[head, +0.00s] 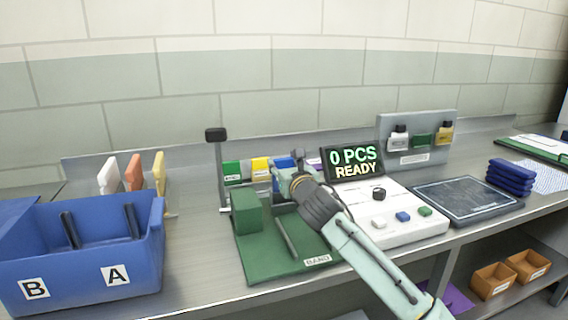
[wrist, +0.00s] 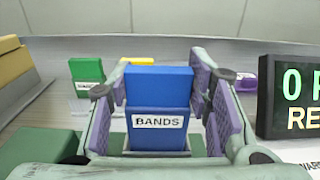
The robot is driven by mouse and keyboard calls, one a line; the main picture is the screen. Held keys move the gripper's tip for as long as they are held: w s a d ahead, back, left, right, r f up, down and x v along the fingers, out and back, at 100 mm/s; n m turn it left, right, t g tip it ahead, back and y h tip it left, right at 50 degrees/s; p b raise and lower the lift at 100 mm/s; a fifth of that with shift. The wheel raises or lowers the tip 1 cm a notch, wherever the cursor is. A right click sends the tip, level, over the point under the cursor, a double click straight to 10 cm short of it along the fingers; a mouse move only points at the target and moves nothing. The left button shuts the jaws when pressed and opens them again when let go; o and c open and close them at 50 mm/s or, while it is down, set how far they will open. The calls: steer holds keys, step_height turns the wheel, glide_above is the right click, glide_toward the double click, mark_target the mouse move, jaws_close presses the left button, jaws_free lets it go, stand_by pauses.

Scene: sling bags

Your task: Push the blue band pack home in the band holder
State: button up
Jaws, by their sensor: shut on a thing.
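The blue band pack (wrist: 158,84) stands upright in the middle of the wrist view, its darker lower front labelled BANDS. My gripper (wrist: 160,92) is shut on it, with a purple-padded finger at each side. In the head view my gripper (head: 293,172) is over the back right of a green base (head: 262,258) labelled BAND, and some blue (head: 284,163) shows just behind it. The green base carries a green block (head: 245,212) and a grey rod (head: 285,238). My gripper hides the pack's lower end, and I cannot tell how deep it sits in any holder.
Green (head: 233,172) and yellow (head: 261,168) packs stand behind the base. A display (head: 353,162) reads 0 PCS READY beside a white button panel (head: 400,218).

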steer(key=shift+f+b, duration=1.1)
steer(key=shift+f, duration=0.5)
steer(key=o, duration=1.3)
steer(key=shift+c, duration=0.2)
steer(key=v, duration=1.2)
